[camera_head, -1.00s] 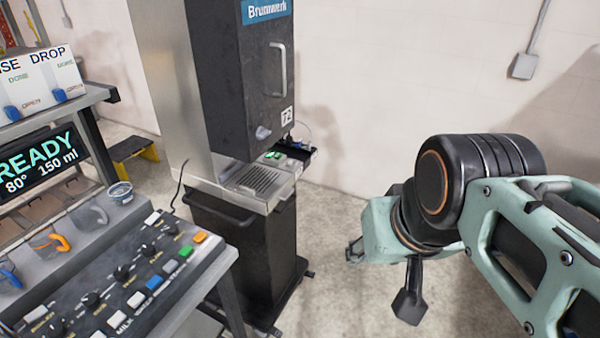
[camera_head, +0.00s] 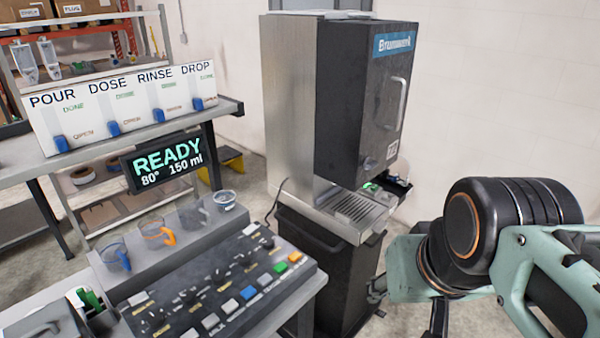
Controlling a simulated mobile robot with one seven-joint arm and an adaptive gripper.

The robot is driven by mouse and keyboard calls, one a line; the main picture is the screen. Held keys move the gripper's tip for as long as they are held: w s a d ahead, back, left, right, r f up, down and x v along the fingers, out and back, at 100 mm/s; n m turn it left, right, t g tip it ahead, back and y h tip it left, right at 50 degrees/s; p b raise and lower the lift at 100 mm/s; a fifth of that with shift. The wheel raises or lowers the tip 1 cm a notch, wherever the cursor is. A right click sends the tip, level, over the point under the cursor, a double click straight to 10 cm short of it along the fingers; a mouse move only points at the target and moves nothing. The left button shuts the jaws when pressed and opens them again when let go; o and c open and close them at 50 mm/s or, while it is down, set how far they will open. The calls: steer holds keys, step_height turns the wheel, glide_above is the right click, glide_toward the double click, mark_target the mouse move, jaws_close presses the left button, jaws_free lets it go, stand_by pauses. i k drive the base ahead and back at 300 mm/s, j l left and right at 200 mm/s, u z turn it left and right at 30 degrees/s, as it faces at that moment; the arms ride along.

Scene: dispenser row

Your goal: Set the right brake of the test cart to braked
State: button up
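A black cabinet with a bar handle (camera_head: 325,272) stands under the Brunnwerk dispenser (camera_head: 365,95); it may be the test cart, but no label shows this. Its lower edge is cut off or hidden, and I cannot make out a right brake or its setting. My gripper (camera_head: 376,291) shows only as a small grey part at the left end of my teal arm, in front of or beside the cabinet's right side. My arm hides most of it, so I cannot tell whether its fingers are open or shut. Nothing is visibly held.
A control panel (camera_head: 225,290) with knobs and coloured buttons fills the lower middle. Behind it are cups, a READY display (camera_head: 163,162) and a POUR, DOSE, RINSE, DROP board (camera_head: 130,103). A yellow step (camera_head: 229,163) stands behind. Some bare floor shows right of the cabinet.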

mark_target(380, 312)
steer(key=j+u, duration=0.1)
steer(key=i+l+u, duration=0.1)
steer(key=u, duration=0.55)
steer(key=i+l+u, duration=0.1)
steer(key=l+u, duration=0.15)
steer(key=i+l+u, duration=0.2)
steer(key=l, duration=0.3)
steer(key=l+u, duration=0.35)
steer(key=l, duration=2.5)
